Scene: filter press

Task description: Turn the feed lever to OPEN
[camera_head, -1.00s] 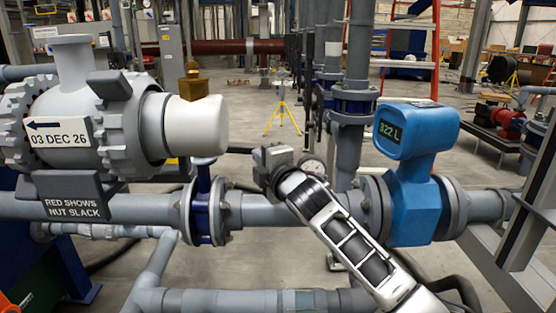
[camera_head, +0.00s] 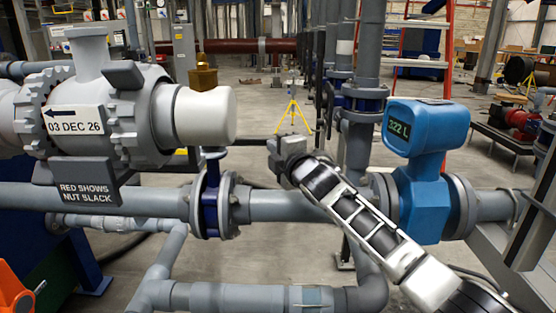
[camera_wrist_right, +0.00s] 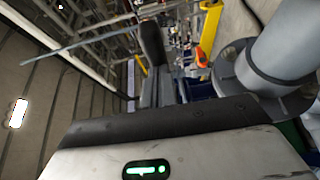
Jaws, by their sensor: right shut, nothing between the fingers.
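A blue butterfly valve (camera_head: 210,202) sits between flanges in the grey pipe, left of the middle in the head view. A thin dark bar (camera_head: 250,142) runs rightward from near its neck toward my right gripper. It looks like the feed lever, but the white cylinder covers its left part and I cannot tell its position marks. My right gripper (camera_head: 277,148) is shut and empty, above the pipe and right of the valve. I cannot tell whether it touches the bar. In the right wrist view the dark fingers (camera_wrist_right: 156,60) show closed together.
A blue meter (camera_head: 424,165) reading 322 L stands right of my right arm. A white cylinder (camera_head: 205,115) with a brass block (camera_head: 203,74) overhangs the valve. A lower pipe (camera_head: 235,296) crosses in front. A yellow tripod (camera_head: 292,115) stands behind on open floor.

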